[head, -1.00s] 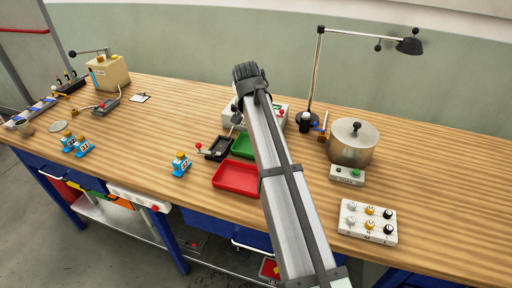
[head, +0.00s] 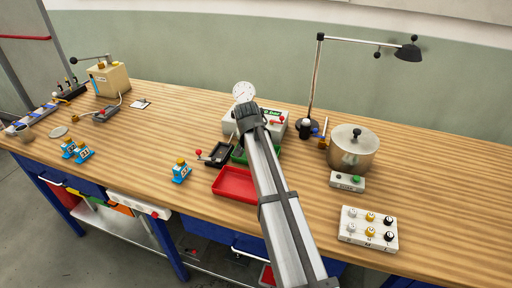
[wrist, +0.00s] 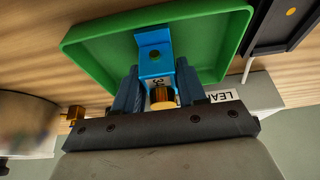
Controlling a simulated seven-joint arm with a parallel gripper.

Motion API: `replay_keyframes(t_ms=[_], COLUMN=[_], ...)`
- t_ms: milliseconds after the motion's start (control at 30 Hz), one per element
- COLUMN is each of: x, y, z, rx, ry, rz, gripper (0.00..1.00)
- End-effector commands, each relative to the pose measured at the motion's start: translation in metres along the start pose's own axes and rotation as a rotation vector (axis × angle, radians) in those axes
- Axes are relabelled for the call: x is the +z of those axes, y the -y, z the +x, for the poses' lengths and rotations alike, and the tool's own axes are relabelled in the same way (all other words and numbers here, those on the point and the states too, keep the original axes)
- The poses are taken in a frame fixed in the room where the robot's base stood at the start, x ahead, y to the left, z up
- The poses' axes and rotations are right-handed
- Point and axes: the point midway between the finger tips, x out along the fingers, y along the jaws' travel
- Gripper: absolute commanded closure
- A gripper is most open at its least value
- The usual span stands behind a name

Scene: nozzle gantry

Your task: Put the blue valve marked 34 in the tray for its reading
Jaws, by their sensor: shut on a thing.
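In the head view my arm hides the gripper and the held valve, and covers part of the green tray (head: 238,156). The red tray (head: 235,185) lies in front of it, empty where visible.
A gauge box with a white dial (head: 244,92) stands behind the trays. A black tray with a red-knobbed lever (head: 218,154) is left of the green one. Another blue valve (head: 181,172) stands farther left. A metal pot (head: 352,148) is at right.

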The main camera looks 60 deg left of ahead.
Motion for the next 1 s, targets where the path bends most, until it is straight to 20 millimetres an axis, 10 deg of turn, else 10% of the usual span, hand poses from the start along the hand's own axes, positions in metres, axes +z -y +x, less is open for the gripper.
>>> replay_keyframes(t_ms=[233, 267, 500, 1000], x=[0.001, 0.001, 0.001, 0.000], y=[0.000, 0.000, 0.000, 0.000], z=[0.002, 0.003, 0.002, -0.019], rx=[0.000, 0.000, 0.000, -0.001], ry=[0.000, 0.000, 0.000, -0.002], rz=[0.000, 0.000, 0.000, 0.000], gripper=[1.00, 0.59, 0.36, 0.34])
